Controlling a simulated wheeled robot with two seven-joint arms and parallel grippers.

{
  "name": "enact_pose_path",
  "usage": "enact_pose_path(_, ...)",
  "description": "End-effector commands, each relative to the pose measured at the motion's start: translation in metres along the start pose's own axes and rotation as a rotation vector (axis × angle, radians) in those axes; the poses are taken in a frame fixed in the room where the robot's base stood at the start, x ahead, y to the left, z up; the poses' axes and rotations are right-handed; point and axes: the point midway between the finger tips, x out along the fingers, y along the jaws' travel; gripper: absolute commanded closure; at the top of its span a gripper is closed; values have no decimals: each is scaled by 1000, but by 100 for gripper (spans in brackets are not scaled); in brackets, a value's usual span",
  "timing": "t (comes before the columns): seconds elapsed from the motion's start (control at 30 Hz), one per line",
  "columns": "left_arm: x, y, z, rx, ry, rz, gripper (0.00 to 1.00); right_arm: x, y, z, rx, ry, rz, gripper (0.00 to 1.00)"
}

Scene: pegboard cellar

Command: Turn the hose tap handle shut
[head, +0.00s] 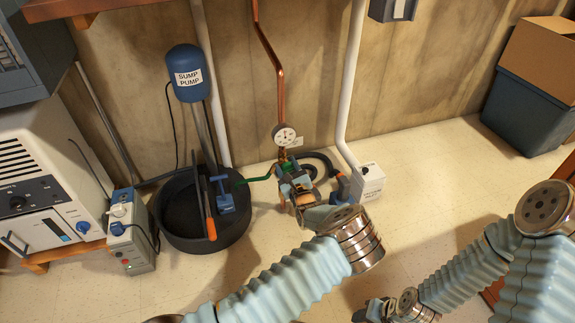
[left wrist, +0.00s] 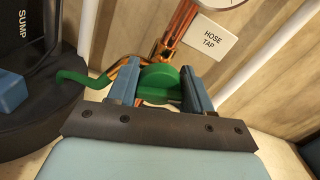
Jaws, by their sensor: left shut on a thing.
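The hose tap sits low on a copper pipe (head: 281,95) in front of the wall, under a round gauge (head: 284,135). My left gripper (head: 291,172) is at the tap, its arm reaching in from below. In the left wrist view, its two blue fingers are shut on the round green tap handle (left wrist: 160,78), one on each side. A green curved piece (left wrist: 75,77) sticks out to the left and also shows in the head view (head: 258,178). A white tag (left wrist: 208,42) reads HOSE TAP. My right arm is at the lower right; its gripper's jaws are not clear.
A black tub (head: 183,237) stands left of the tap, with a blue sump pump tank (head: 184,72) above it. A white box (head: 368,183) and a dark coiled hose (head: 325,162) lie close on the right.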

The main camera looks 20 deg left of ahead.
Motion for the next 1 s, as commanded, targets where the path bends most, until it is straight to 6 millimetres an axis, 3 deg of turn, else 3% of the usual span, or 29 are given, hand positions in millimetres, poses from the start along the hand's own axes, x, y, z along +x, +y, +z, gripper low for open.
enact_pose_path(0.43,0,2,0,-423,1,2,81,-15,-4,-1,0,2,2,57)
enact_pose_path(1.0,0,4,-4,-958,1,1,81,-5,-2,0,0,0,1,57)
